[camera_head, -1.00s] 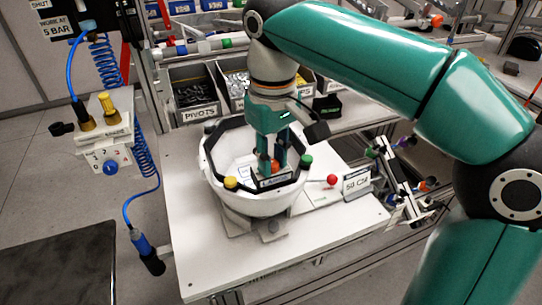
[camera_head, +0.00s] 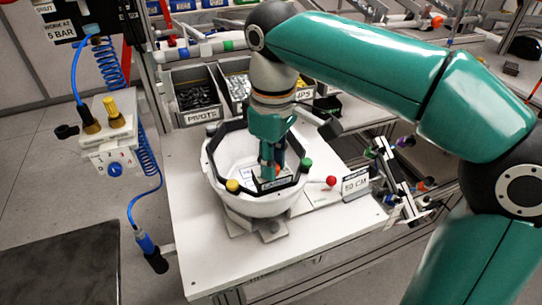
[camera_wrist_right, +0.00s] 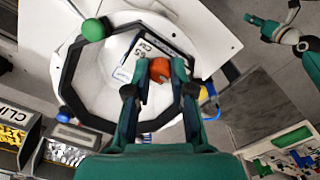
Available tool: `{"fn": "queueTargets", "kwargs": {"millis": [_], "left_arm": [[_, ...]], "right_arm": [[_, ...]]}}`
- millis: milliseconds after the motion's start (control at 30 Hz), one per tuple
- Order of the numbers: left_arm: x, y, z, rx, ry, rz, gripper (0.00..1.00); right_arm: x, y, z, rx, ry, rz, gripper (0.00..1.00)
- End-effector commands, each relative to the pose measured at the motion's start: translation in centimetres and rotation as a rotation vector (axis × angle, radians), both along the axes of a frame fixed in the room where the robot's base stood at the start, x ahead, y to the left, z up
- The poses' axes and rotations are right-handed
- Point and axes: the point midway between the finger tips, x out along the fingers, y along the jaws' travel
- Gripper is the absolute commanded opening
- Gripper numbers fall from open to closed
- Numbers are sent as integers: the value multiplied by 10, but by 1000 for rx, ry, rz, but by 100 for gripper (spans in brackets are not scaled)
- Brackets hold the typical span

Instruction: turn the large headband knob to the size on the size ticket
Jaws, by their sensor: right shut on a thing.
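The white helmet shell (camera_head: 255,205) rests upside down in a stand on the white bench, its open side up. The orange headband knob (camera_wrist_right: 159,69) sits inside it, in front of a white scale plate (camera_wrist_right: 138,58) whose markings are hard to read. My right gripper (camera_wrist_right: 159,82) points down into the shell and is shut on the knob, one finger at each side. In the head view the right gripper (camera_head: 271,172) hides much of the knob. The size ticket (camera_head: 355,183), apparently "59 CM", stands right of the shell.
Yellow (camera_head: 233,186), green (camera_head: 306,165) and blue balls surround the shell's rim. A red ball (camera_head: 331,181) stands between shell and ticket. Parts bins (camera_head: 197,117) line the back. An air-valve box (camera_head: 110,135) with a blue hose is at left. The bench front is clear.

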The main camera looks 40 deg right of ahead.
Motion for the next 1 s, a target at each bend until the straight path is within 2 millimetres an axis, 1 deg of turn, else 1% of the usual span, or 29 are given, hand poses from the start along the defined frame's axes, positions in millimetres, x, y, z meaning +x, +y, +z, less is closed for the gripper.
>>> {"fn": "queueTargets", "kwargs": {"millis": [33,300,733,767,800,867,900,1000], "left_arm": [[0,0,3,0,0,0,40],[0,0,7,0,0,0,40],[0,0,7,0,0,0,40],[0,0,7,0,0,0,40],[0,0,7,0,0,0,40],[0,0,7,0,0,0,40],[0,0,7,0,0,0,40],[0,0,7,0,0,0,40]], "right_arm": [[0,0,2,0,-1,26,0],[0,-1,1,0,-1,122,0],[0,-1,0,-1,-3,137,0],[0,-1,0,-1,-3,137,24],[0,-1,0,-1,-3,137,31],[0,-1,0,-1,-3,137,41],[0,-1,0,-1,-3,137,48],[0,0,0,0,-1,137,49]]}}
